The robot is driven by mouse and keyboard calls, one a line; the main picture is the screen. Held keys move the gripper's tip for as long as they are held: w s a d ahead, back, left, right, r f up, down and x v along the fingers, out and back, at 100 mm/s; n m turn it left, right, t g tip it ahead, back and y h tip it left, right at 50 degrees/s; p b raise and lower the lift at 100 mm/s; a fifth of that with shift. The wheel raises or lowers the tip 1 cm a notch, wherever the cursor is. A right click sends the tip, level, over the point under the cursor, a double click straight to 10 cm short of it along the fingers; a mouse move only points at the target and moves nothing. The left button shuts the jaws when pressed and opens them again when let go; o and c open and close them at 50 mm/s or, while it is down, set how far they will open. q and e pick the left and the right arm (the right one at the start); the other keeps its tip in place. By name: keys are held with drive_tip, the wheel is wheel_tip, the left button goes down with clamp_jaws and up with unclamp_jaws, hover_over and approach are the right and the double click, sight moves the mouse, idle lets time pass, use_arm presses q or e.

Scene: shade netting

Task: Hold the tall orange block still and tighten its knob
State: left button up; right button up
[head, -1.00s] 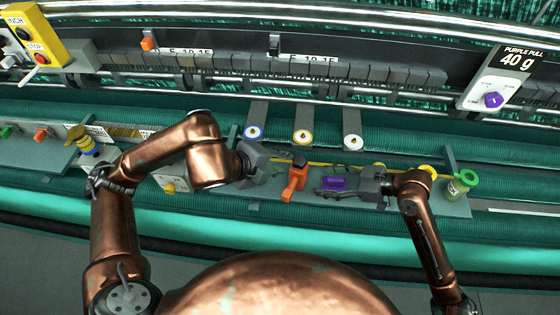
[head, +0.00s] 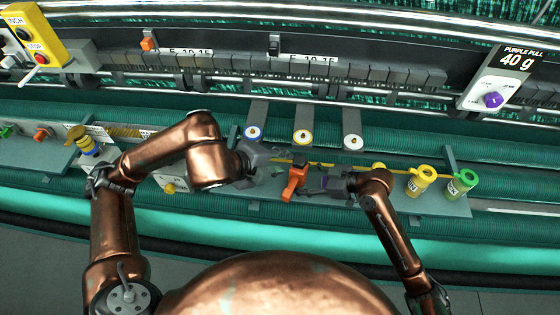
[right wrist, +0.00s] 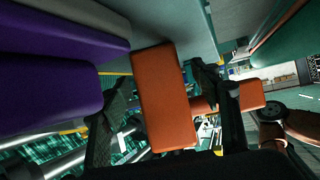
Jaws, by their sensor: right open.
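The tall orange block (head: 298,175) stands on the grey shelf, with a smaller orange part, seemingly its knob (head: 287,196), at its near lower side. My right gripper (head: 308,184) is just right of the block. In the right wrist view the orange block (right wrist: 163,98) shows between the two open fingers (right wrist: 162,78), with no clear grip on it. An orange piece (right wrist: 250,95) shows beyond the right finger, partly hidden by it. My left gripper (head: 275,165) is left of the block; its finger opening is too small to tell.
A purple block (right wrist: 50,65) lies close beside my right gripper in the right wrist view. Yellow (head: 421,181) and green (head: 461,184) spools stand on the right of the shelf. Three grey tabs with round studs (head: 303,137) are behind. A sign (head: 514,58) reads PURPLE PULL 40 g.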

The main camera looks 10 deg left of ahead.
drive_tip(key=shift+c, duration=0.3)
clamp_jaws()
idle(0.5)
idle(0.7)
